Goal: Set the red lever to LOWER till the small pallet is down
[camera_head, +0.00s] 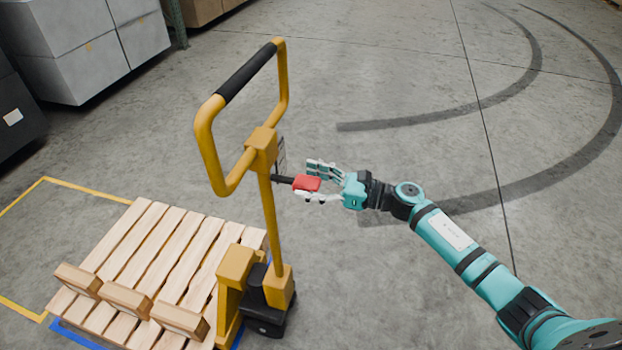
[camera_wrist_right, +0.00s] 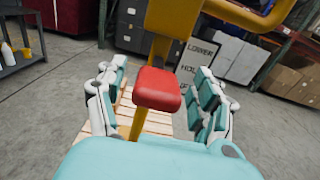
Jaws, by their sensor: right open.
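The red lever (camera_head: 307,183) sticks out to the right from the yellow pallet jack's post (camera_head: 268,215). My right gripper (camera_head: 318,181) is open, with its fingers on either side of the lever's red knob. In the right wrist view the knob (camera_wrist_right: 158,89) sits between the two open fingers, with gaps on both sides. A label plate (camera_wrist_right: 196,66) behind it reads LOWER at the top; its other words are partly hidden. The small wooden pallet (camera_head: 160,245) is on the jack at the lower left; its height above the floor is hard to tell. My left gripper is not seen.
The jack's looped handle (camera_head: 247,72) with a black grip rises above the lever. Grey boxes (camera_head: 85,45) stand at the back left. The floor at the right is clear.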

